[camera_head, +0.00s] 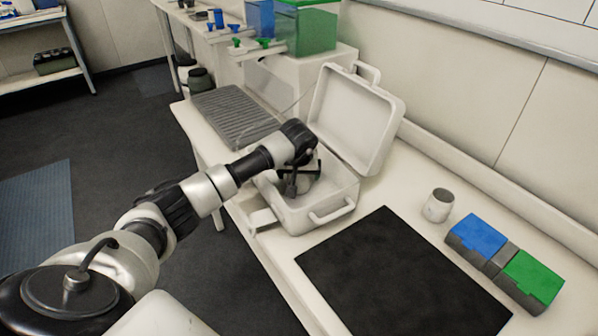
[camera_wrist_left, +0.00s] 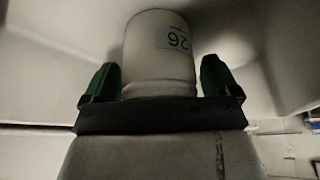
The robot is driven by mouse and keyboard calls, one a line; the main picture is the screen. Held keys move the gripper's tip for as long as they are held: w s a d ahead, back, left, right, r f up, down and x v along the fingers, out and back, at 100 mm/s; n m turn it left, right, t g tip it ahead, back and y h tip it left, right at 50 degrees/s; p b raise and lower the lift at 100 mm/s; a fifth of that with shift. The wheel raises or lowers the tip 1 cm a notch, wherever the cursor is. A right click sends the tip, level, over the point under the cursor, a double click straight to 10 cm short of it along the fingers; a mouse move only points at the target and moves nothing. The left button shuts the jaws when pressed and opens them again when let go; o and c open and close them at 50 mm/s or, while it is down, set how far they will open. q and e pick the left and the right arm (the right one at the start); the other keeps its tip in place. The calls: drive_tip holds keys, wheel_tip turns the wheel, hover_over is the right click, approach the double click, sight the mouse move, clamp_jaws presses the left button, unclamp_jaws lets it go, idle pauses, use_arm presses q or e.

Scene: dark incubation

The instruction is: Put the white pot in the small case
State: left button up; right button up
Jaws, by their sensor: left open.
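A white pot with a printed label reading 26 (camera_wrist_left: 160,55) stands between the fingers of my left gripper (camera_wrist_left: 160,85) in the left wrist view. Small gaps show between the pot and both green-padded fingers, so the gripper is open around it. In the head view my left gripper (camera_head: 300,180) reaches down into the open small white case (camera_head: 325,208), and mostly hides the pot there. The case's lid (camera_head: 358,120) stands up at the back. My right gripper is not in view.
A white cup-like pot (camera_head: 438,206) stands on the table at the right, beside a blue and green box (camera_head: 505,262). A black mat (camera_head: 400,275) lies in front of the case. A grey ribbed tray (camera_head: 235,115) is behind it to the left.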

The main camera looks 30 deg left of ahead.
use_arm(q)
drive_tip(key=shift+r, duration=0.25)
drive_tip(key=b+v, duration=0.1)
drive_tip(key=v, duration=1.1)
drive_tip(key=shift+s+f, duration=0.1)
drive_tip(key=shift+f, duration=0.05)
